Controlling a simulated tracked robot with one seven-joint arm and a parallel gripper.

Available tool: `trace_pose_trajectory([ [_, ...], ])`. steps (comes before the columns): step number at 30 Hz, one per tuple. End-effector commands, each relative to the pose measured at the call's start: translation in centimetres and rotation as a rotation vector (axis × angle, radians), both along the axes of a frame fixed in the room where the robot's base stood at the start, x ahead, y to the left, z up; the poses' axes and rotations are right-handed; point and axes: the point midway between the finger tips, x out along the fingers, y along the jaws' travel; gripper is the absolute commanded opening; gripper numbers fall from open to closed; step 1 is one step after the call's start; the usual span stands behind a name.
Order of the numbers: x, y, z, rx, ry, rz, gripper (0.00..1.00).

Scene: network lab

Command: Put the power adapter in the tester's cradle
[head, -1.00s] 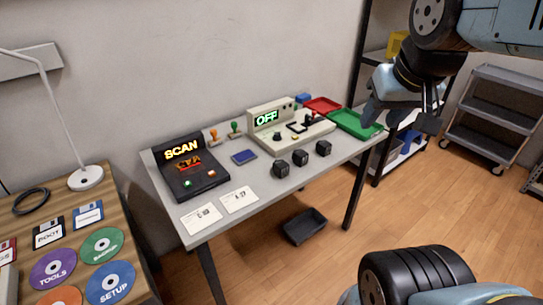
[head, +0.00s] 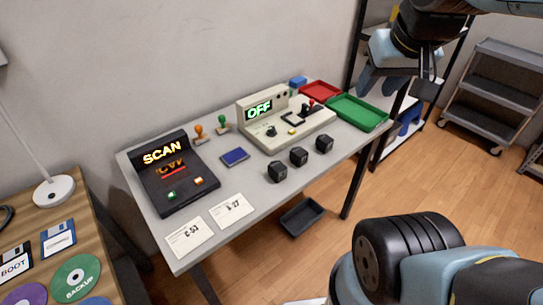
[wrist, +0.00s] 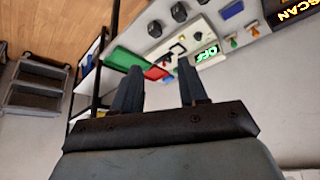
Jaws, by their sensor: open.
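Three small black blocks, which look like power adapters, stand in a slanting row on the grey table: left (head: 277,172), middle (head: 298,157) and right (head: 323,144). I cannot read their markings. The beige tester (head: 279,141) stands behind them, with a green OFF display, a black-outlined cradle area (head: 295,118) and a red-topped lever. The cradle looks empty. My gripper (head: 398,88) is open and empty, up in the air right of the table, apart from everything. The wrist view shows its two fingers spread (wrist: 158,66), with the tester (wrist: 213,60) beyond.
A green tray (head: 357,113) and red tray (head: 320,91) lie right of the tester. A dark bin (head: 302,216) is on the floor below; shelving and a grey cart (head: 490,95) stand right.

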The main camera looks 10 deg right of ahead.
Motion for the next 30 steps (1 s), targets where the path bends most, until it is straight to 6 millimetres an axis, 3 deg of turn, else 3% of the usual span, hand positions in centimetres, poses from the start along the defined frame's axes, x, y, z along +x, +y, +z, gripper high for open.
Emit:
trace_pose_trajectory([
  [6,0.0,0.0,0.0,0.0,0.0,0.0,0.43],
  [14,1.3,0.5,-0.3,-0.009,0.032,0.025,0.67],
  [17,2.9,0.7,-1.0,-0.021,0.074,0.054,0.76],
  [30,11.4,5.7,-6.6,-0.089,0.289,0.239,0.77],
])
